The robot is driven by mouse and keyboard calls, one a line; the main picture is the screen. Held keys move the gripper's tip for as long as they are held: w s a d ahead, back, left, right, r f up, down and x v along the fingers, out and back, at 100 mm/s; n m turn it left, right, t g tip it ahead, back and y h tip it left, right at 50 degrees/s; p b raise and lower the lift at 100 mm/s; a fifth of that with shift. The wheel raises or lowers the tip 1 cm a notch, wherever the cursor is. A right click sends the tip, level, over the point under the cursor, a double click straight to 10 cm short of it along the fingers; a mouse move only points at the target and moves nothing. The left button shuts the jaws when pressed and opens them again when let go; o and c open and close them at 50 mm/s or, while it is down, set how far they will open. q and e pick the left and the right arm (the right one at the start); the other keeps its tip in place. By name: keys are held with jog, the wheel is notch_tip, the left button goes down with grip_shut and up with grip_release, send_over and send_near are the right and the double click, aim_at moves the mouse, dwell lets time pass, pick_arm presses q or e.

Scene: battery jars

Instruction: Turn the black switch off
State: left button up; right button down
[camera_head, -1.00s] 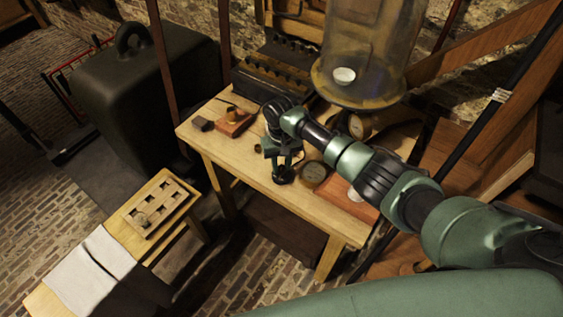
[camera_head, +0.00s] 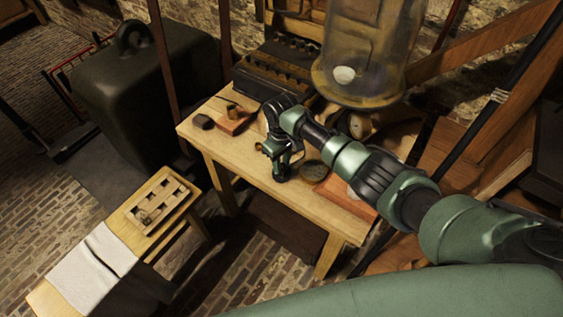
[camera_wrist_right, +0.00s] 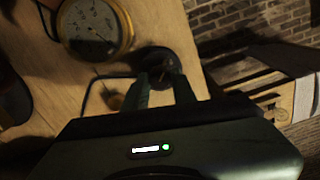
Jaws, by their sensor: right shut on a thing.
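The black switch (camera_wrist_right: 168,66) has a round dark base on the wooden table, near its front edge, next to a round brass gauge. In the head view the switch (camera_head: 281,176) is mostly covered by my right gripper (camera_head: 281,167). In the wrist view the right gripper (camera_wrist_right: 163,88) has its fingertips low at the switch, shut on its upper part. The exact position of the lever is hidden between the fingers. My left gripper is not in view.
The brass gauge (camera_head: 313,172) lies just right of the switch on the table (camera_head: 235,160). A small wooden block with a knob (camera_head: 234,122) stands at the left. A bench with a slotted rack (camera_head: 160,200) is lower left.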

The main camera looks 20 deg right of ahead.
aim_at(282, 165)
jog(key=shift+r, duration=0.1)
jog(key=c, duration=1.1)
grip_release()
jog(key=shift+c, duration=0.2)
notch_tip(282, 165, up, 8)
jog(key=shift+f+b, duration=0.1)
jog(key=shift+b, duration=0.4)
jog(key=shift+s+f, duration=0.1)
